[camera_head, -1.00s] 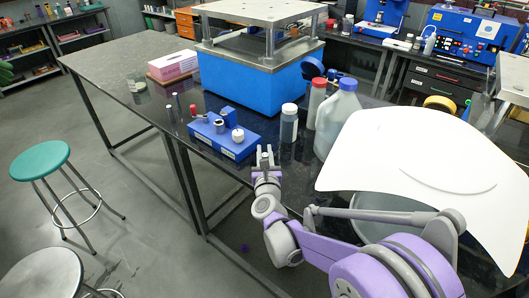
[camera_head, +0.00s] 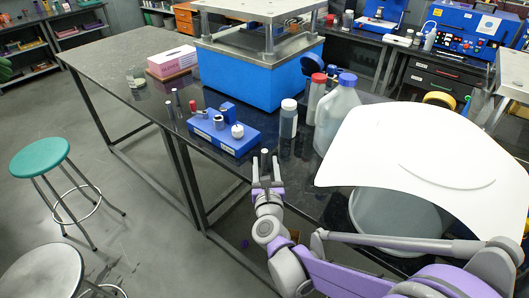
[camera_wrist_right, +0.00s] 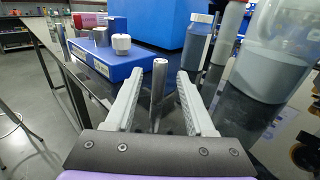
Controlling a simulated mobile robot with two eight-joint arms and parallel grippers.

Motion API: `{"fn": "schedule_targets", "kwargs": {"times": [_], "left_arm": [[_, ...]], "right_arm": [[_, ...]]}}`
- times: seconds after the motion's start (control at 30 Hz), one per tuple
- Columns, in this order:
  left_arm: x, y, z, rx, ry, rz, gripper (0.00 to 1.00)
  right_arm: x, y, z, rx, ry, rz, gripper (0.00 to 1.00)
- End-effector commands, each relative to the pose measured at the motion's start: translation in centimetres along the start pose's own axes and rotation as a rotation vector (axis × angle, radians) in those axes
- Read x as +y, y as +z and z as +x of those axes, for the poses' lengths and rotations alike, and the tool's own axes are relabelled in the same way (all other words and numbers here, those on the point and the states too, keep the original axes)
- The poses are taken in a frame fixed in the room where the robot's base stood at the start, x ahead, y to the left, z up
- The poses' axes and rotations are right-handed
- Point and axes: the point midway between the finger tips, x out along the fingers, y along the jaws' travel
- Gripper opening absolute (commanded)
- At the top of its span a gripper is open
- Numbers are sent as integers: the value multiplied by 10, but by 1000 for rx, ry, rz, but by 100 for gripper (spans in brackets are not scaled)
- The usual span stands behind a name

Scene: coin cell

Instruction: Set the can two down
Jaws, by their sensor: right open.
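A slim metal cylinder, which I take to be can two (camera_head: 264,158), stands upright on the dark table near its front edge. In the right wrist view the can (camera_wrist_right: 158,88) stands between my fingers, with a gap on each side. My right gripper (camera_head: 266,165) is open around it, and both pale fingers show spread apart in the wrist view (camera_wrist_right: 157,100). The can's foot is partly hidden in the head view. My left gripper is in neither view.
A blue holder block (camera_head: 222,132) with small parts stands left of the can. A grey bottle (camera_head: 288,120), a red-capped bottle (camera_head: 316,95) and a blue-capped jug (camera_head: 339,115) stand to the right. A white sheet (camera_head: 420,165) overhangs the right side.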

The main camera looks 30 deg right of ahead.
Motion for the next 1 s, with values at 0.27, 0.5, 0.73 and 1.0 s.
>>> {"fn": "schedule_targets", "kwargs": {"times": [0.27, 0.5, 0.73, 1.0], "left_arm": [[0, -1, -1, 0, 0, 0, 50], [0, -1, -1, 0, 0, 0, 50], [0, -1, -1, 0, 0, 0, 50], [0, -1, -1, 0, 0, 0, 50]], "right_arm": [[0, 0, -41, 0, 1, 1, 54], [3, 1, -48, 0, 19, -36, 54], [61, 5, -80, -32, 357, -734, 54], [78, -69, -188, -278, 1049, -2059, 54]]}}
